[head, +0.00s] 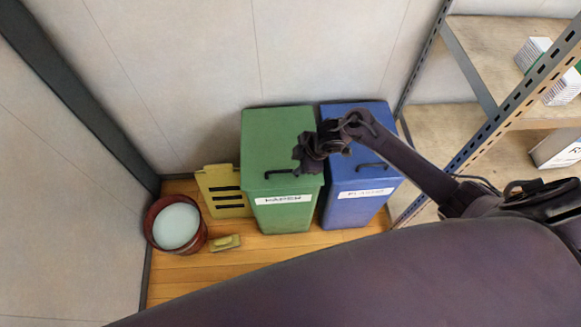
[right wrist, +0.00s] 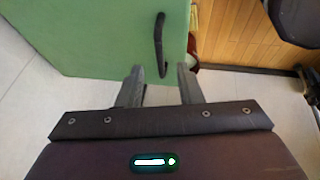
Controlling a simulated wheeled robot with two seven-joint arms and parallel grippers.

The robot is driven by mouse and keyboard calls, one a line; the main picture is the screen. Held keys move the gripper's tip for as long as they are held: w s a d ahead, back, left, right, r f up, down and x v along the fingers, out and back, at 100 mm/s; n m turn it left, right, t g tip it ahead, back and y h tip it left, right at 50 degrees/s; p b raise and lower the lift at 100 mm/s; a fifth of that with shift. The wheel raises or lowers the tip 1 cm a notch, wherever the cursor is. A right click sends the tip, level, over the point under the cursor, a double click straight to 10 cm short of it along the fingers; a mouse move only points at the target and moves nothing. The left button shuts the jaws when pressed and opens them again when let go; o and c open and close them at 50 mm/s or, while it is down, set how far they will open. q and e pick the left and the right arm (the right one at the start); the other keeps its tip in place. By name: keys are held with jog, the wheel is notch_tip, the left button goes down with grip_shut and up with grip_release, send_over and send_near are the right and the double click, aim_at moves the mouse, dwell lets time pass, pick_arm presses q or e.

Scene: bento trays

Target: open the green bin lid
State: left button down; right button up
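The green bin (head: 285,210) stands against the back wall with its lid (head: 268,140) down. A dark handle (head: 279,172) sits near the lid's front edge. My right gripper (head: 301,158) is above the right part of the lid, behind and right of the handle. In the right wrist view, the green lid (right wrist: 90,35) fills the upper left and the dark handle (right wrist: 160,45) lies just beyond the two fingers. These fingers (right wrist: 162,85) are apart with nothing between them. My left gripper is not in view.
A blue bin (head: 350,203) stands close on the right of the green bin. A metal shelf (head: 495,122) with boxes is further right. A yellow panel (head: 224,190), a red bucket (head: 153,232) and a small yellowish block (head: 226,243) are at the left. Wooden floor (head: 185,280) lies in front.

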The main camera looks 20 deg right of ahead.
aim_at(287, 170)
jog(key=x, duration=0.5)
jog(key=shift+w+a+f+b, duration=0.1)
jog(key=shift+w+f+b, duration=0.1)
jog(key=shift+b, duration=0.2)
grip_shut()
